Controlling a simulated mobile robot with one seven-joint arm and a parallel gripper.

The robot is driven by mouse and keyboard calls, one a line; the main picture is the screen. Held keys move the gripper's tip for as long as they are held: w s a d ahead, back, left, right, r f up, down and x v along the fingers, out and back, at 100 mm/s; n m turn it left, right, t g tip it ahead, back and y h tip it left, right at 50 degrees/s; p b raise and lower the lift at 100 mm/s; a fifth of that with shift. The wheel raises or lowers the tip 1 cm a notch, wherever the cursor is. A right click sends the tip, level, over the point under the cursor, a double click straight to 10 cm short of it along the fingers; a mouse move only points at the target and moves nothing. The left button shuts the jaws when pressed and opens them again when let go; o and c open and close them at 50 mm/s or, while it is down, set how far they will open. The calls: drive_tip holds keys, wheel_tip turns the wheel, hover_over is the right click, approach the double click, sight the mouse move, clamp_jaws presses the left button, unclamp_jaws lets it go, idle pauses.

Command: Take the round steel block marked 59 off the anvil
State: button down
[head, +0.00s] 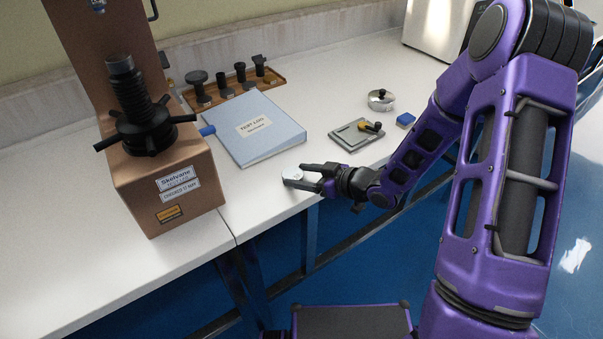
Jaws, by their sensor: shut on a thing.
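A small round steel block (291,174) with a pale top is near the bench's front edge, right of the hardness tester. My gripper (305,177) comes in from the right and is shut on this block, one dark finger on its far side and one on its near side. The mark on the block is too small to read. I cannot tell whether the block touches the bench or is just above it. The anvil (119,63) on top of the tester's screw shows no block on it.
The brown tester (165,190) with its spoked handwheel (147,128) stands at left. A blue test log binder (255,127) lies behind my gripper. A wooden tray of anvils (222,90) is at the back.

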drive_tip(key=shift+f, duration=0.2)
idle(0.6)
unclamp_jaws()
drive_tip(key=shift+s+f, duration=0.1)
drive_tip(key=shift+c, duration=1)
drive_tip(key=shift+d, duration=0.1)
drive_tip(key=shift+s+d+r+p, duration=0.1)
drive_tip(key=shift+d+r+p, duration=0.1)
drive_tip(key=shift+r+p, duration=0.15)
drive_tip(key=r+p+v, duration=0.1)
drive_tip(key=p+v, duration=0.3)
drive_tip(key=v, duration=0.3)
drive_tip(key=shift+a+r, duration=0.2)
